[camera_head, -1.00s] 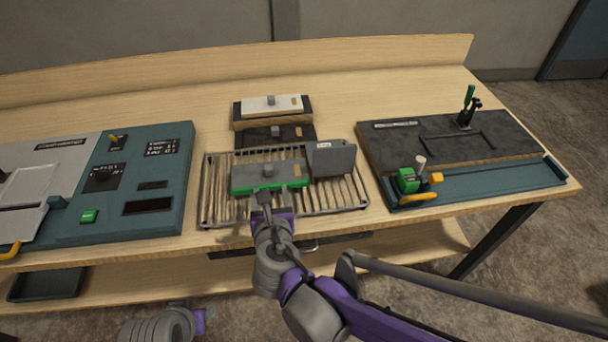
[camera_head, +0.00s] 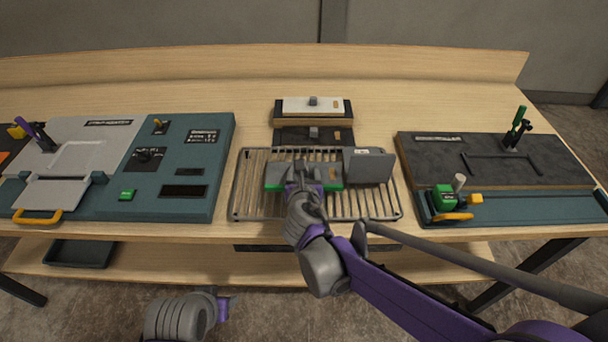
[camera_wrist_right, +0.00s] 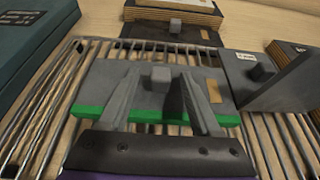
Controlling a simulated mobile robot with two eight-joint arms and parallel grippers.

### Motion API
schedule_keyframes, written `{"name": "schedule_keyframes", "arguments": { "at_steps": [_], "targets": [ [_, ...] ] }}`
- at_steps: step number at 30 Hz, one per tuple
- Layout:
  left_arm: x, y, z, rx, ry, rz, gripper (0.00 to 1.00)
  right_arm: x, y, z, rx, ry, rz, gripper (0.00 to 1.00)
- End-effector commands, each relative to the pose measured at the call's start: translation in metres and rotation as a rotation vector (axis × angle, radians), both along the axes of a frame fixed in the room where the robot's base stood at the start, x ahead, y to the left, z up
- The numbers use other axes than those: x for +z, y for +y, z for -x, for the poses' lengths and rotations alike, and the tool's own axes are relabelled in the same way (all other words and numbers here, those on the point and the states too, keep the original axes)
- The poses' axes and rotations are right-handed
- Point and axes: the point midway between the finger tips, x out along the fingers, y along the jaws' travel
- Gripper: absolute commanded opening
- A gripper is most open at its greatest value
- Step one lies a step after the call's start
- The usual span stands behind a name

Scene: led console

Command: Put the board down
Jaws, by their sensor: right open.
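The board (camera_head: 275,173) is grey with a green front edge. It lies on the wire rack (camera_head: 250,205) and looks flat; it also shows in the right wrist view (camera_wrist_right: 105,85). A small grey block (camera_wrist_right: 160,78) stands up from its top. My right gripper (camera_head: 301,168) is over the board, its fingers apart. In the right wrist view its two fingers (camera_wrist_right: 158,88) stand to either side of the block, with gaps showing. My left gripper (camera_head: 222,308) is low at the bottom of the head view, away from the bench; its jaws are unclear.
A grey upright plate (camera_head: 370,167) stands at the rack's right end, close to the board. Stacked boards (camera_head: 313,108) lie behind the rack. A teal console (camera_head: 190,150) is at left, and a dark fixture (camera_head: 490,160) with green and yellow clamps is at right.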

Motion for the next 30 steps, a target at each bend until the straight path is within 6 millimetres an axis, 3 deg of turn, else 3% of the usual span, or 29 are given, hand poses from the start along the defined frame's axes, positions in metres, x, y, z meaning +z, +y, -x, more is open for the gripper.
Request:
{"name": "schedule_keyframes", "arguments": {
  "at_steps": [7, 18, 30],
  "targets": [
    [-0.0001, 0.0, 0.0, 0.0, 0.0, 0.0, 0.5, -0.0008, -0.0003, -0.0012, 0.0, 0.0, 0.0, 0.63],
    [-0.0001, 0.0, 0.0, 0.0, 0.0, 0.0, 0.5, -0.0006, -0.0002, -0.001, -0.001, 0.0, 0.001, 0.0],
    [0.0, 0.0, 0.0001, 0.0, 0.0, 0.0, 0.5, -0.0002, -0.0002, -0.001, 0.0, 0.0, 0.001, 0.0]
  ]
}}
